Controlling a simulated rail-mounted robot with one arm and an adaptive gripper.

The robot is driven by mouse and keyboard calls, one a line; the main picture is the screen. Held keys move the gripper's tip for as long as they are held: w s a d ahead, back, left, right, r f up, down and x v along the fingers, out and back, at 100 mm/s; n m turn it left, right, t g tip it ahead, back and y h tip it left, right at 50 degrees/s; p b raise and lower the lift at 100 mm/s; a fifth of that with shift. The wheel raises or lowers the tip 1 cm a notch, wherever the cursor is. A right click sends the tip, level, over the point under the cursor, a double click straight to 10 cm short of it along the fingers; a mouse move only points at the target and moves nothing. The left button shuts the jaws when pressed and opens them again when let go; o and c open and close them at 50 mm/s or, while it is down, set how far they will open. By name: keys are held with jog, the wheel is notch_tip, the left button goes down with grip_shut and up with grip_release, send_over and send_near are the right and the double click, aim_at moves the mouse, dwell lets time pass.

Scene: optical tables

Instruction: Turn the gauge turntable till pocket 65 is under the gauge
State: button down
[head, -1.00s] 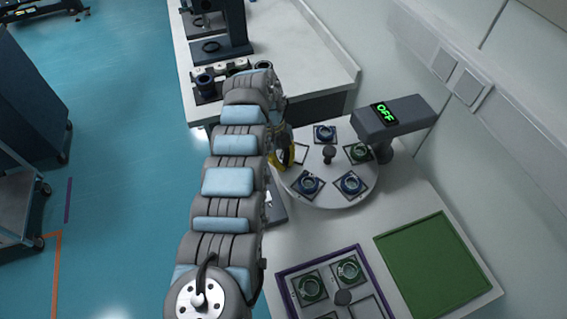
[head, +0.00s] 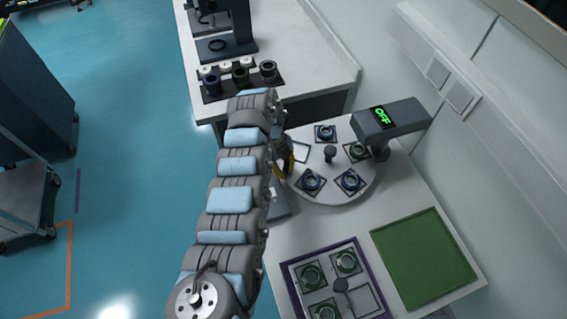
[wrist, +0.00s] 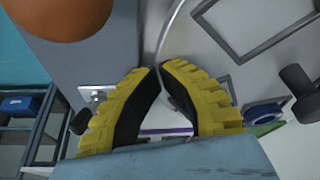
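The gauge turntable (head: 336,195) is a round white disc with a dark central knob (head: 330,153). A green ringed part (head: 357,151) is in the pocket beside the gauge head. An empty square pocket (head: 299,152) is at the left, and its frame shows in the wrist view (wrist: 225,75). Pocket numbers are not readable. The grey gauge (head: 398,117) shows "OFF" in green. My gripper (head: 287,165) is at the turntable's left edge. In the wrist view, its yellow fingertips (wrist: 159,67) nearly meet over the rim, with nothing seen between them.
A purple-edged tray (head: 288,279) with green parts and a dark knob stands in front. A green mat (head: 424,259) lies to its right. A rack of cups (head: 241,84) stands on the table behind. An orange-brown round thing (wrist: 65,15) fills the wrist view's upper left corner.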

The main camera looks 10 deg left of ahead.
jog(key=shift+s+r+p, duration=0.15)
jog(key=shift+s+p, duration=0.15)
jog(key=shift+p, duration=0.1)
jog(key=w+r+b, duration=0.1)
jog(key=w+r, duration=0.2)
jog(key=r, duration=0.6)
jog(key=shift+w+d, duration=0.15)
jog(key=shift+w, duration=0.05)
jog(key=shift+r, duration=0.1)
